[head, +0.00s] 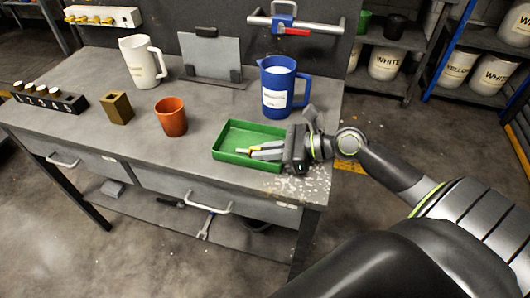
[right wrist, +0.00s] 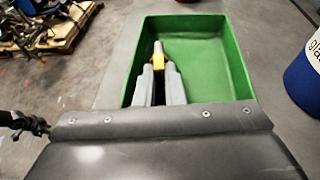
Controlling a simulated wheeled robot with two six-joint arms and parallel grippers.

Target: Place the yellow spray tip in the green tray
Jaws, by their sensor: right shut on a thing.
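The green tray (head: 226,143) sits near the front right of the workbench. It fills the top of the right wrist view (right wrist: 220,50). My right gripper (head: 252,151) reaches in from the right, with its fingers over the tray. In the right wrist view its fingertips (right wrist: 159,68) are shut on the yellow spray tip (right wrist: 158,60), which has a pale end pointing away. The spray tip also shows as a small yellow bit (head: 240,151) in the head view. I cannot tell whether it touches the tray floor. My left gripper is not in view.
A blue jug (head: 276,96) stands just behind the tray. An orange cup (head: 171,117), a brass-coloured block (head: 117,108) and a numbered black rack (head: 48,101) stand to the left. A white jug (head: 138,62) is farther back. White specks lie at the bench's front right corner.

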